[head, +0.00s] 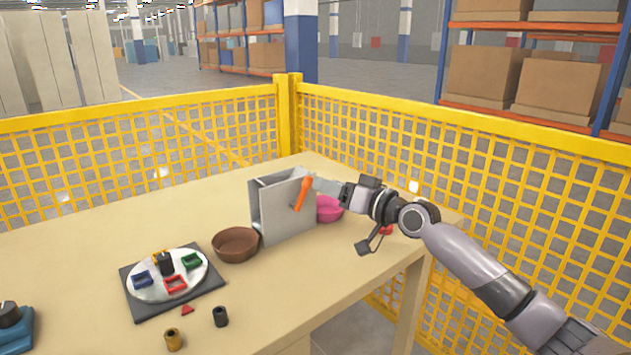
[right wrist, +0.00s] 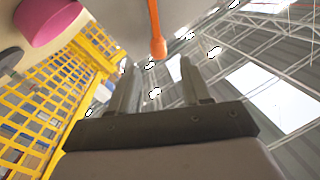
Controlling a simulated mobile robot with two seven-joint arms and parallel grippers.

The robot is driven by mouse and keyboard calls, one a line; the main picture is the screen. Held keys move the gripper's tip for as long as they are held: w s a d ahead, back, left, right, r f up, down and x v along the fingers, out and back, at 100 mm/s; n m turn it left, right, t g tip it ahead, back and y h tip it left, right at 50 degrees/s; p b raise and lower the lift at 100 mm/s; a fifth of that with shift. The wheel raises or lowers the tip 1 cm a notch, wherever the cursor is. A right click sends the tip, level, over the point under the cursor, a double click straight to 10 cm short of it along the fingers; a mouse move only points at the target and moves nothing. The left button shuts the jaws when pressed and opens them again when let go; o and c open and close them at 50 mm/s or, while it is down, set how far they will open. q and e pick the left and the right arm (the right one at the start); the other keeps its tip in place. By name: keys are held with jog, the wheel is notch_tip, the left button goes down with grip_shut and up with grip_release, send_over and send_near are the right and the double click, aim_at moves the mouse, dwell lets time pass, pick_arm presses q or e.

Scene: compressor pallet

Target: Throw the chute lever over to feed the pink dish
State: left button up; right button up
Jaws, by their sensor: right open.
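The grey chute box (head: 285,212) stands on the table. The pink dish (head: 329,210) sits at the chute's right side, partly hidden by the chute and my arm. My right gripper (head: 320,186) is just right of the lever's upper end. In the right wrist view, my right gripper (right wrist: 157,68) is open and empty, with the lever (right wrist: 156,32) beyond the gap between its fingers. The pink dish (right wrist: 47,22) shows at upper left there. My left gripper is out of view.
A brown bowl (head: 236,245) stands at the chute's left. A dark mat (head: 134,307) with a white plate (head: 150,292) of small coloured parts lies front left. Loose pieces lie nearby. A yellow mesh fence (head: 390,133) runs behind the table.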

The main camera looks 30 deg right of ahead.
jog(key=shift+x, duration=2.2)
grip_shut()
